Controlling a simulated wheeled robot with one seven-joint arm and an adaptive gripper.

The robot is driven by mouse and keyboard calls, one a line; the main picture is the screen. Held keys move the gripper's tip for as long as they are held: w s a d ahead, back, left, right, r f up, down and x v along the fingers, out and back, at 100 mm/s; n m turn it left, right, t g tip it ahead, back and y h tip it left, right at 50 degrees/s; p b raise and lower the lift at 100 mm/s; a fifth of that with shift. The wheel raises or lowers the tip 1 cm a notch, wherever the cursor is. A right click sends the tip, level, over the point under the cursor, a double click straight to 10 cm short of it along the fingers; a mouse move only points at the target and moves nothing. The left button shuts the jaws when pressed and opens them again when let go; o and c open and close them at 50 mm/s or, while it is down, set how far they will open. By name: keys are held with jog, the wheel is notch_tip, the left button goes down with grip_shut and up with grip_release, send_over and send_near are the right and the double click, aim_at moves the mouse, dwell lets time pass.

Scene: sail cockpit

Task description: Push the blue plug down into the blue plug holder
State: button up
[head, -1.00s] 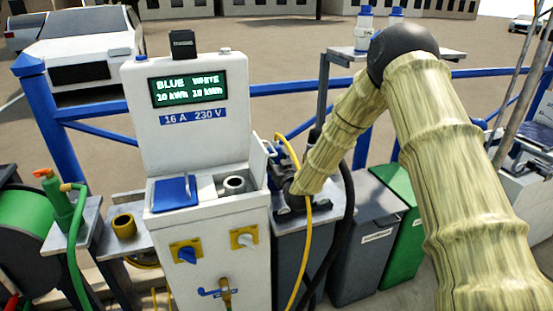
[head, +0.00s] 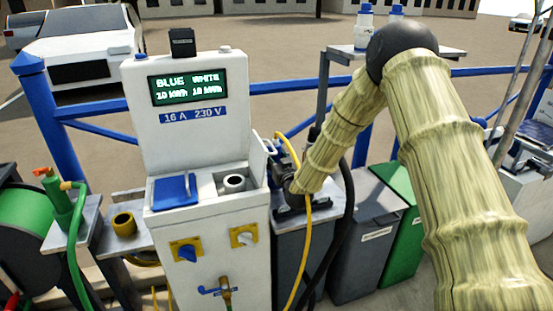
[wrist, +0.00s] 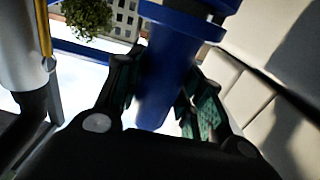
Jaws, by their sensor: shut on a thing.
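The blue plug (wrist: 163,80) is between the two fingers of my gripper (wrist: 160,105) in the wrist view. Its body is smooth and tapered, with a wide blue collar (wrist: 180,20) towards the top of the picture. My gripper is shut on it, with a dark green-padded finger on each side. In the head view my gripper (head: 285,168) is a small dark shape at the right side of the white pedestal, and the plug in it cannot be made out. I cannot pick out the blue plug holder for certain in either view.
The white pedestal (head: 193,128) has a shut blue cover (head: 175,190) and a round grey socket (head: 234,182) on its ledge. A yellow cable (head: 307,230) and a black hose (head: 347,215) hang close to my gripper. Grey and green bins stand to the right.

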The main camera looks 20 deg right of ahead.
jog(key=shift+f+b, duration=0.4)
jog(key=shift+f, duration=0.1)
dwell(0.8)
jog(key=o, duration=0.9)
jog(key=shift+o, duration=0.2)
jog(key=shift+s, duration=0.1)
jog(key=s+p, duration=0.1)
jog(key=s, duration=0.9)
jog(key=shift+s, duration=0.4)
jog(key=shift+d, duration=0.15)
